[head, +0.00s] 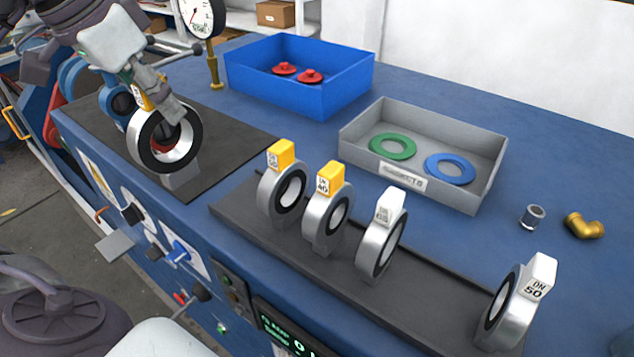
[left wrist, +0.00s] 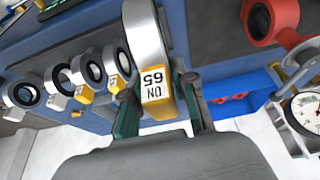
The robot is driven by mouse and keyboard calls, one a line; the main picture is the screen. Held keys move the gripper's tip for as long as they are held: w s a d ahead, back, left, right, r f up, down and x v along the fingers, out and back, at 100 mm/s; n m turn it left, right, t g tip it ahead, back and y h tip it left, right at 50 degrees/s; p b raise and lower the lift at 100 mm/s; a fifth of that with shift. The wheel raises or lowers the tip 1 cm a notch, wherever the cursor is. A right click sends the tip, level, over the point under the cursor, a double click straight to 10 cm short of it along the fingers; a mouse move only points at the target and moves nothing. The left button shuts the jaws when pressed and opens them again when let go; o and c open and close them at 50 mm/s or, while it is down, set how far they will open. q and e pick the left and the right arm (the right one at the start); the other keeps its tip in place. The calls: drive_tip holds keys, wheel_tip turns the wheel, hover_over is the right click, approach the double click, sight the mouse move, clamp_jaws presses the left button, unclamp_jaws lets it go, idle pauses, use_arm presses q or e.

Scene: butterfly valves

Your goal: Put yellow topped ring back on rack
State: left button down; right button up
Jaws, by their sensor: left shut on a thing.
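My left gripper (head: 160,103) is shut on a silver, black-lined ring (head: 187,148) with a yellow top. In the left wrist view the gripper (left wrist: 160,103) has its fingers on either side of the yellow block (left wrist: 154,94), marked DN 65. The ring is held over the dark mat at the left; whether it touches anything below is hard to tell. The dark rack (head: 433,309) bears two yellow-topped rings (head: 327,212) and two white-topped rings (head: 382,240). A wide bare stretch lies between the white-topped ones. My right gripper is not in view.
A blue bin (head: 347,82) with red parts stands at the back. A grey tray (head: 487,185) holds a green and a blue flat ring. A small metal fitting (head: 532,217) and a brass elbow (head: 584,226) lie at the right. A gauge (head: 198,16) stands near my left arm.

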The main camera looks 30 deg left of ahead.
use_arm(q)
drive_tip(key=shift+s+d+p, duration=0.1)
drive_tip(key=shift+d+p, duration=0.45)
drive_tip(key=shift+p, duration=0.05)
drive_tip(key=w+d+f+p, duration=0.2)
drive_tip(key=w+f+p, duration=0.2)
drive_tip(key=w+f, duration=0.6)
drive_tip(key=shift+w+d+f, duration=0.15)
drive_tip(key=shift+w+f, duration=0.05)
drive_tip(key=shift+f, duration=0.1)
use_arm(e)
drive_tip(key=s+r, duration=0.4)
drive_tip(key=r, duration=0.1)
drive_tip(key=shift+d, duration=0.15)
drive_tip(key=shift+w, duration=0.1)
use_arm(q)
drive_tip(key=shift+f, duration=0.2)
drive_tip(key=c, duration=1.2)
unclamp_jaws()
drive_tip(key=shift+o, duration=1.4)
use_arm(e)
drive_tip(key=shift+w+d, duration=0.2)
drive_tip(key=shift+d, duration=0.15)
